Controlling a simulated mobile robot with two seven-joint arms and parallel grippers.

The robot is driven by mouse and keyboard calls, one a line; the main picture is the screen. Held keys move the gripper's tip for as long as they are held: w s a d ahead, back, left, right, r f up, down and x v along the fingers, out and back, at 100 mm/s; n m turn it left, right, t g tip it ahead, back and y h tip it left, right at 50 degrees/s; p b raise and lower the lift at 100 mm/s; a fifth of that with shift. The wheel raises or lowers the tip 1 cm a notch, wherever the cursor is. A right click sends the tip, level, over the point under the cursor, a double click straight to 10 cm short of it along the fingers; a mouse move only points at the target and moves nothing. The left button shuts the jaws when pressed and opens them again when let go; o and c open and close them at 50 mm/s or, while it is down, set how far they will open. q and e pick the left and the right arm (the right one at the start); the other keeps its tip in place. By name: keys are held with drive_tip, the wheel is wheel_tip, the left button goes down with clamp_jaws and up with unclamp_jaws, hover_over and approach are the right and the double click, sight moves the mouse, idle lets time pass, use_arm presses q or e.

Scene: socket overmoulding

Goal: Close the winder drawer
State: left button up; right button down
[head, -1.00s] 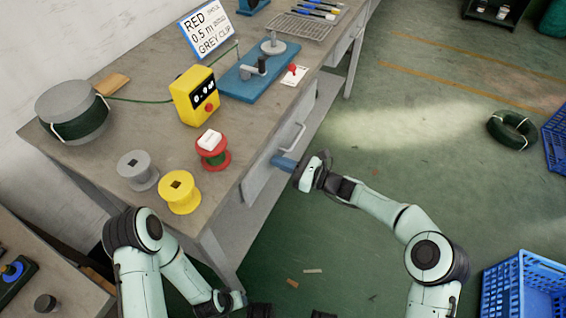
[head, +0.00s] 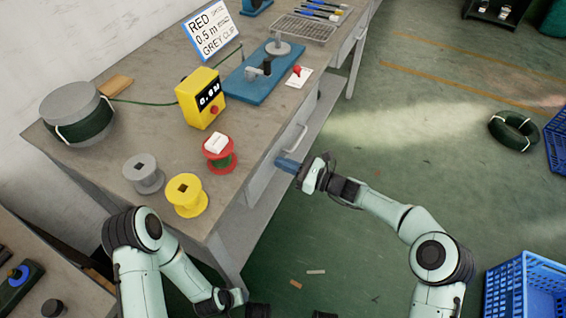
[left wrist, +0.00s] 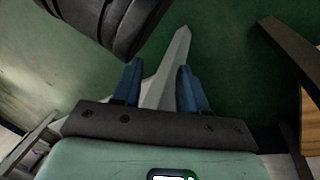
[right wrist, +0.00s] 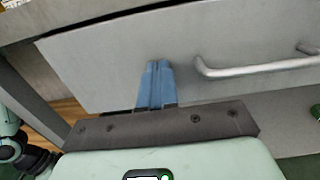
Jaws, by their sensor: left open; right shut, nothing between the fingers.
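The winder drawer is the grey front panel with a bar handle (head: 297,140) in the side of the workbench. In the right wrist view the drawer front (right wrist: 110,70) and its handle (right wrist: 255,69) fill the upper part. My right gripper (head: 287,165) is shut and empty, its blue fingertips (right wrist: 158,66) at the drawer front, left of the handle in the right wrist view. I cannot tell whether they touch, or how far the drawer stands out. My left gripper (left wrist: 160,82) is open, low over the floor; a grey pointed shape shows between its fingers.
The workbench (head: 150,100) carries a yellow counter box (head: 201,98), grey (head: 143,173), yellow (head: 187,195) and red (head: 219,154) spools, a green wire coil (head: 85,125) and a blue winder base (head: 250,78). A blue crate (head: 525,285) stands at lower right. The green floor between is mostly clear.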

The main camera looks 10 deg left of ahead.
use_arm(q)
drive_tip(key=r, duration=0.1)
drive_tip(key=d+r+p, duration=0.1)
drive_tip(key=r+p, duration=0.1)
drive_tip(key=shift+s+d+r, duration=0.1)
drive_tip(key=shift+d+r, duration=0.1)
drive_tip(key=shift+d, duration=0.1)
use_arm(e)
drive_tip(key=v, duration=1.3)
